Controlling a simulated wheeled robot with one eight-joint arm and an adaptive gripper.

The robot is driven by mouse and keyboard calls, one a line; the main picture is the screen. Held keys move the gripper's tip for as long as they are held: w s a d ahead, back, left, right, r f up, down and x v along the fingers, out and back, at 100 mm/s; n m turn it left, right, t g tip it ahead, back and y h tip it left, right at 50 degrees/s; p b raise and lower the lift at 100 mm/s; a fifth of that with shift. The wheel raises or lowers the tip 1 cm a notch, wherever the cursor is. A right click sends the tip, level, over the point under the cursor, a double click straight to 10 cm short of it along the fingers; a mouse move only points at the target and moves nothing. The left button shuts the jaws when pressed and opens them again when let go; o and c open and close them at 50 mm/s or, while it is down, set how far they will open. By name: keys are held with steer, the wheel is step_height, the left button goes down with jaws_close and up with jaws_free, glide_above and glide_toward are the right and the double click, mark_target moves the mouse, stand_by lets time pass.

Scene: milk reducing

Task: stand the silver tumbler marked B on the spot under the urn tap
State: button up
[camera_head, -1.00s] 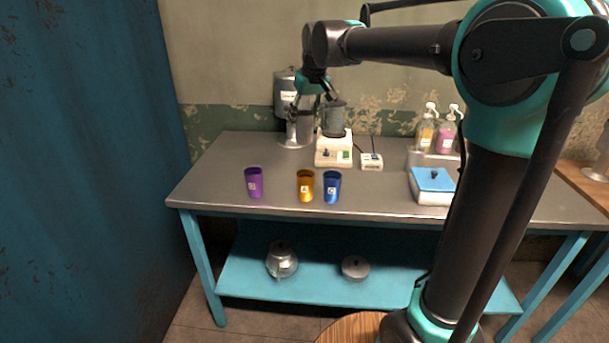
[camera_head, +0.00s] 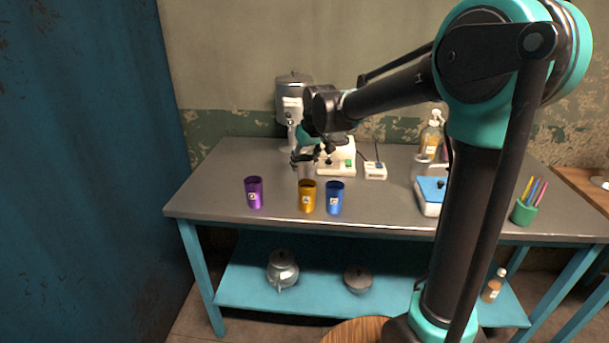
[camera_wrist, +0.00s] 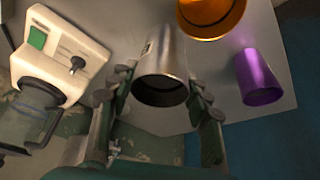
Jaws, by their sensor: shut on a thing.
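My gripper (camera_wrist: 160,98) is shut on the silver tumbler (camera_wrist: 163,55), with a finger on each side of it. The tumbler's dark open mouth faces the wrist camera, and a small label shows at its side, its letter unreadable. In the head view my gripper (camera_head: 303,156) is in front of the grey urn (camera_head: 294,92) and above the table, behind the gold tumbler. The held tumbler is small and partly hidden there. The urn's lower part, its tap and the spot under it are largely hidden by my arm and gripper.
Purple (camera_head: 254,193), gold (camera_head: 307,197) and blue (camera_head: 335,198) tumblers stand along the table's (camera_head: 222,178) front. A white machine (camera_head: 338,158) is right of my gripper, with a small white box (camera_head: 375,171) beside it. The table's left side is clear.

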mark_target(304, 174)
steer(key=shift+f, duration=2.4)
steer(key=shift+f, duration=0.1)
steer(key=o, duration=1.2)
steer(key=shift+c, duration=0.2)
